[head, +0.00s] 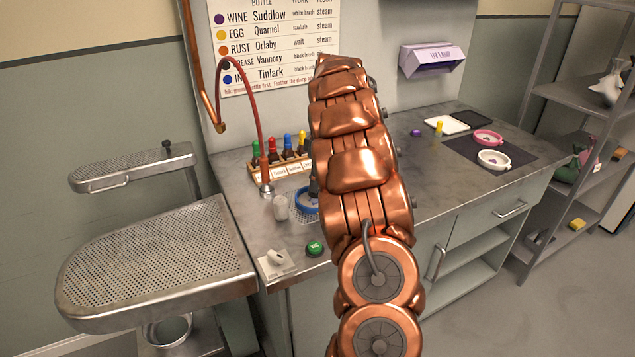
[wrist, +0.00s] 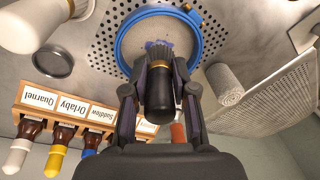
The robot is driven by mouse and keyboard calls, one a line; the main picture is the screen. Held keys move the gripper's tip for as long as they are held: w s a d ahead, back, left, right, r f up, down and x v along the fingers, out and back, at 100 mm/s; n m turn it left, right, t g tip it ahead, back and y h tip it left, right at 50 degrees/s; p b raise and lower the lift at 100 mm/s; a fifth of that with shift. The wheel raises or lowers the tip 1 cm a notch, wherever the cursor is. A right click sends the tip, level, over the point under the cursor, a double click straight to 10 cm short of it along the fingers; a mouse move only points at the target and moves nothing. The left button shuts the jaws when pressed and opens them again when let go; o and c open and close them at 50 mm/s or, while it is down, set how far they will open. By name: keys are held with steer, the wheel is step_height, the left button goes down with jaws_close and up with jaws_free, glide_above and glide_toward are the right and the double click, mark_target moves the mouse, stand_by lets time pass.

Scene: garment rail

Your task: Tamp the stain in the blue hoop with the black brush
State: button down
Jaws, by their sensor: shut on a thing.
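In the wrist view my gripper (wrist: 160,88) is shut on the black brush (wrist: 160,95), which has a black handle, a gold band and dark bristles. The bristles point at the cloth in the blue hoop (wrist: 196,28). A bluish-purple stain (wrist: 158,46) shows on the cloth right by the bristle tips. I cannot tell whether the bristles touch the cloth. In the head view the blue hoop (head: 304,204) lies on the counter, partly hidden behind my copper arm. My gripper and the brush are mostly hidden there.
A bottle rack (head: 262,170) with labelled bottles stands behind the hoop. A white roll (head: 281,207) stands left of it. A green round thing (head: 315,248) and a white switch box (head: 276,262) are near the front edge. Pink (head: 488,138) and white (head: 494,160) hoops lie at right.

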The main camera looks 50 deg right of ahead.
steer(key=shift+r, duration=0.15)
steer(key=shift+r+p, duration=0.5)
steer(key=shift+r, duration=2.4)
steer(key=shift+r, duration=0.1)
